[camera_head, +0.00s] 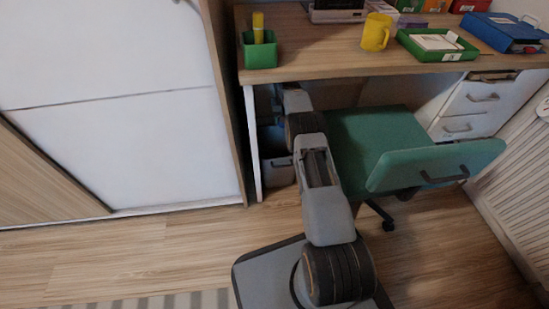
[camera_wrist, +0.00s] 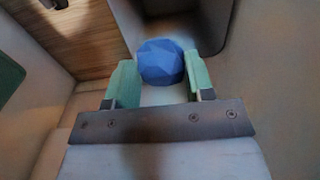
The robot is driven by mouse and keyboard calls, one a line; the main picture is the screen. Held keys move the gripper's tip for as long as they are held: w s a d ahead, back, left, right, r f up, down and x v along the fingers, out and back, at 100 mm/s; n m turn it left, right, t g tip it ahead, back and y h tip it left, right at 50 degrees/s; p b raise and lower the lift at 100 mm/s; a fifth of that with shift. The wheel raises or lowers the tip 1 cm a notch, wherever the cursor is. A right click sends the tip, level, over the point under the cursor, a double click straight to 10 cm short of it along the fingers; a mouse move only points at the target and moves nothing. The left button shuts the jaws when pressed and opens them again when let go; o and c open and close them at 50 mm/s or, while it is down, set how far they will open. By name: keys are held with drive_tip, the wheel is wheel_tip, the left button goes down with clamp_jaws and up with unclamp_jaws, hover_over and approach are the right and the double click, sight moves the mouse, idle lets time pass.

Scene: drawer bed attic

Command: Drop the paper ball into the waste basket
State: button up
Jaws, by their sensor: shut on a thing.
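The paper ball (camera_wrist: 160,62) is a blue faceted lump in the wrist view. My gripper (camera_wrist: 162,75) is shut on it, with one green finger on each side. A grey, dark-walled hollow (camera_wrist: 205,22) shows behind and above the ball in the wrist view. It may be the waste basket, but its full outline is cut off. In the head view my arm reaches under the desk at its left end. The ball and my fingertips are hidden there, and I cannot make out the basket for sure.
The desk (camera_head: 330,62) overhangs my arm. A green chair (camera_head: 375,140) stands close on the right. A white desk leg (camera_head: 252,140) and wardrobe (camera_head: 125,130) are on the left. Wooden floor (camera_head: 130,250) is clear at front left.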

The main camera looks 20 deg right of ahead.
drive_tip(key=shift+f+b, duration=1.5)
drive_tip(key=shift+f, duration=1.35)
drive_tip(key=o, duration=1.4)
drive_tip(key=shift+c, duration=0.2)
drive_tip(key=shift+r+p, duration=1.8)
drive_tip(key=shift+r, duration=1.95)
